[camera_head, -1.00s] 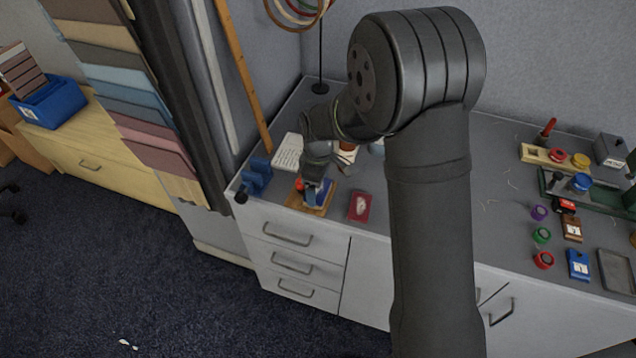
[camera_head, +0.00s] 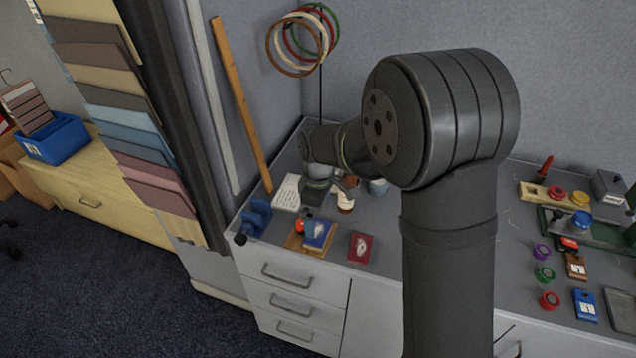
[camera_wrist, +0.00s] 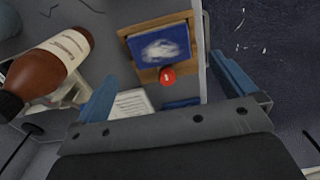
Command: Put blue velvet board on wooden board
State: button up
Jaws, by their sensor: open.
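The blue velvet board (camera_wrist: 160,46), with a whitish patch on its face, lies on the wooden board (camera_wrist: 151,76) in the wrist view; wood shows along its edges. A red round piece (camera_wrist: 167,75) sits beside the blue board's edge. My gripper (camera_wrist: 166,70) is open and empty above them, its blue fingers spread apart.
A dark red board (camera_head: 360,247) lies just right. A brown bottle (camera_wrist: 58,60) with a pale label stands close to my gripper. A white printed card (camera_head: 287,193) and a blue tool (camera_head: 253,218) are left. The table edge is near.

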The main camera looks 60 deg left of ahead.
aim_at(318, 230)
notch_tip(318, 230, up, 11)
dwell(0.5)
notch_tip(318, 230, down, 17)
jog(key=shift+f, duration=0.15)
dwell(0.5)
